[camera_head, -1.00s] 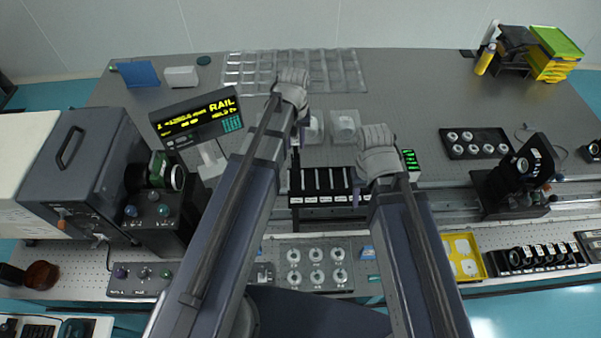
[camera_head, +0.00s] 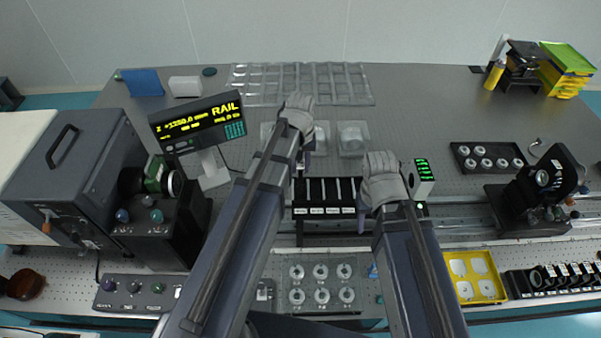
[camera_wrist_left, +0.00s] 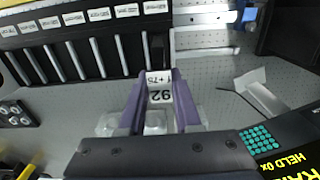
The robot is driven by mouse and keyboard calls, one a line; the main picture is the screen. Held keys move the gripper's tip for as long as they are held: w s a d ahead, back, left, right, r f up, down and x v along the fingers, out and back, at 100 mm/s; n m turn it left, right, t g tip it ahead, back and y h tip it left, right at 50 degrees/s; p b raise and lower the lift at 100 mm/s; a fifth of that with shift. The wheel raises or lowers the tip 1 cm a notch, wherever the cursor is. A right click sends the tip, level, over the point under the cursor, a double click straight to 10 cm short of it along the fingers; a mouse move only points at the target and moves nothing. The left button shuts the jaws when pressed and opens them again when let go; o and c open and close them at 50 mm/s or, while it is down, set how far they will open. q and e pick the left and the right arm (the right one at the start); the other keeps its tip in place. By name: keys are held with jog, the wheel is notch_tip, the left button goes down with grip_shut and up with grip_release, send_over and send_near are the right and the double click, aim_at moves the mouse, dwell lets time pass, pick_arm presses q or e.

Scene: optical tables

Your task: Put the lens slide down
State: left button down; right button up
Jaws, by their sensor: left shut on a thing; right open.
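My left gripper (camera_wrist_left: 158,110) is shut on the lens slide (camera_wrist_left: 160,92), a small plate with a pale label reading "92" and "f +75" that shows between the purple fingers in the left wrist view. In the head view my left gripper (camera_head: 302,165) is above the table at the back left end of the black slotted rack (camera_head: 328,190), and the slide is mostly hidden by the hand. The rack also shows in the left wrist view (camera_wrist_left: 85,58), ahead and left of the slide. My right gripper (camera_head: 362,215) is open near the rack's right end.
A display reading RAIL (camera_head: 197,122) stands left of my left arm. Clear trays (camera_head: 353,138) lie behind the rack. A small box with green digits (camera_head: 423,178) stands right of it. A lens mount (camera_head: 540,185) sits on the rail at right.

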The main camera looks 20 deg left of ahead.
pick_arm(q)
jog(key=shift+f, duration=0.75)
pick_arm(e)
jog(key=shift+f, duration=0.8)
pick_arm(q)
jog(key=shift+b, duration=0.3)
jog(key=shift+f, duration=0.2)
jog(key=c, duration=0.6)
grip_release()
pick_arm(e)
jog(key=shift+f, duration=0.1)
pick_arm(q)
jog(key=shift+r, duration=0.2)
